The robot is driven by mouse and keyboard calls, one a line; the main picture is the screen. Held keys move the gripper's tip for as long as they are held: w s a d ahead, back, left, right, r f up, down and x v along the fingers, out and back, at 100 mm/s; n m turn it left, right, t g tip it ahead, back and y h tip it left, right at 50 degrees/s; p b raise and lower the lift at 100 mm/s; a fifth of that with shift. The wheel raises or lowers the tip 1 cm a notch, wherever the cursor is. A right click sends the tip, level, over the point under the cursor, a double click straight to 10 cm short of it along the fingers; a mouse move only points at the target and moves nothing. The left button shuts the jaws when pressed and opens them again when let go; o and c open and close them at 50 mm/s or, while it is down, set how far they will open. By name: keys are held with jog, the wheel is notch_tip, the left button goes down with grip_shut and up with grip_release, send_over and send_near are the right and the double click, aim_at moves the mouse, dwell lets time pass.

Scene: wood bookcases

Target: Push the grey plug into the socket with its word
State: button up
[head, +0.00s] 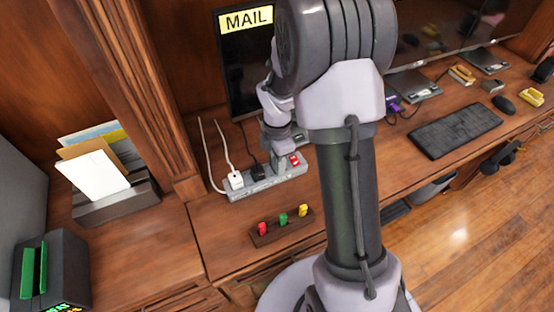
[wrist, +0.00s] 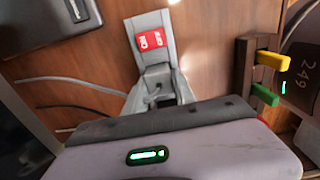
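In the wrist view the strip (wrist: 150,22) and red switch (wrist: 150,39) show beyond my gripper's body. A small grey shape there, just past that body, may be the grey plug. My fingertips, the socket below and its word are hidden.
A dark wooden holder (head: 270,234) with red, green and yellow pieces stands in front of the strip. Pale cords (head: 207,155) run behind it. A letter rack (head: 110,203) stands left, a keyboard (head: 456,130) right.

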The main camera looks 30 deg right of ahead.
jog(key=s+a+r+m+t+p, duration=0.1)
jog(key=s+a+r+m+p, duration=0.15)
jog(key=r, duration=0.55)
jog(key=s+a+r+m+p, duration=0.1)
jog(key=r+m, duration=0.2)
jog(key=r, duration=0.4)
jog(key=s+a+r+m+t+p, duration=0.1)
jog(key=s+a+r+m+p, duration=0.1)
jog(key=r, duration=0.6)
jog(key=s+a+r+m+t+y, duration=0.1)
jog(key=s+a+r+m, duration=0.2)
jog(key=s+m, duration=0.4)
jog(key=s+a+r+m+t+y, duration=0.1)
jog(key=s+a+r+m+t, duration=0.1)
jog(key=s+a+r+m, duration=0.2)
jog(key=s+m, duration=0.3)
jog(key=m, duration=0.1)
jog(key=shift+t, duration=0.3)
jog(key=shift+a, duration=0.1)
